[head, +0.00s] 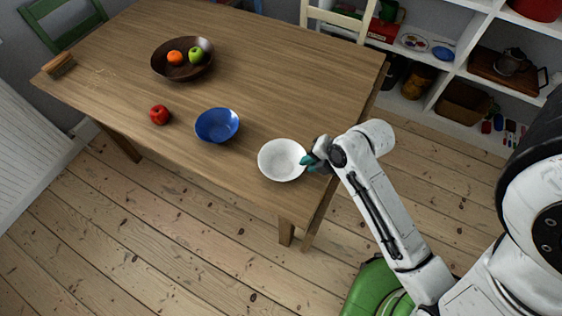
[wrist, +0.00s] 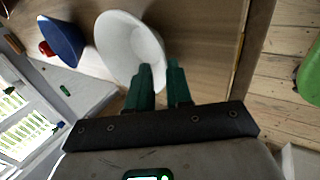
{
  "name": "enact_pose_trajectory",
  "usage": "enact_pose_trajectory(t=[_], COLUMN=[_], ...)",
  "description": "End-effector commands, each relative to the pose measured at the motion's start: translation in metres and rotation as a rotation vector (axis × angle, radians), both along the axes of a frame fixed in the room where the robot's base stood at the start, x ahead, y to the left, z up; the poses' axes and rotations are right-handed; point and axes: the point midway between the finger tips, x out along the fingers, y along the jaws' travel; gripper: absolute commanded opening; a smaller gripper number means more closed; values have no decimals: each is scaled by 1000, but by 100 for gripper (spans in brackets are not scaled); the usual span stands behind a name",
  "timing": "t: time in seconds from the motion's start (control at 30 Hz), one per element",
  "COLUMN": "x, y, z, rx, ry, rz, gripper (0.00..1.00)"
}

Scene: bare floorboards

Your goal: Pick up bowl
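The white bowl (head: 282,160) stands upright at the table's near right corner. It also shows in the wrist view (wrist: 125,45). My gripper (head: 313,160) is at the bowl's right rim. In the wrist view its two green fingers (wrist: 160,70) are apart with a gap between them. The left finger overlaps the bowl's edge and the right finger is just outside it. Whether they touch the bowl cannot be told. A blue bowl (head: 217,125) stands empty to its left, also in the wrist view (wrist: 62,42). A brown bowl (head: 160,66) holds an orange and a green fruit.
The wooden table (head: 270,65) has a red apple (head: 159,115) left of the blue bowl and a brush (head: 60,65) at the far left corner. Chairs stand at the table's far side. A white shelf unit (head: 440,75) is at the right. Bare floor lies in front.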

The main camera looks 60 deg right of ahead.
Motion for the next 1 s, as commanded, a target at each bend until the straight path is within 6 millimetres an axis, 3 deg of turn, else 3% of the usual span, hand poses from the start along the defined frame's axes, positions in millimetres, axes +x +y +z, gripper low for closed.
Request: enact_pose_trajectory(t=[0.27, 0.53, 0.87, 1.0], x=[11, 28, 32, 32], y=[0, 0, 1, 1], z=[-18, -49, -56, -56], rx=[1, 1, -1, -1], ry=[2, 3, 2, 2], rz=[0, -2, -1, -1], gripper=[20, 20, 20, 7])
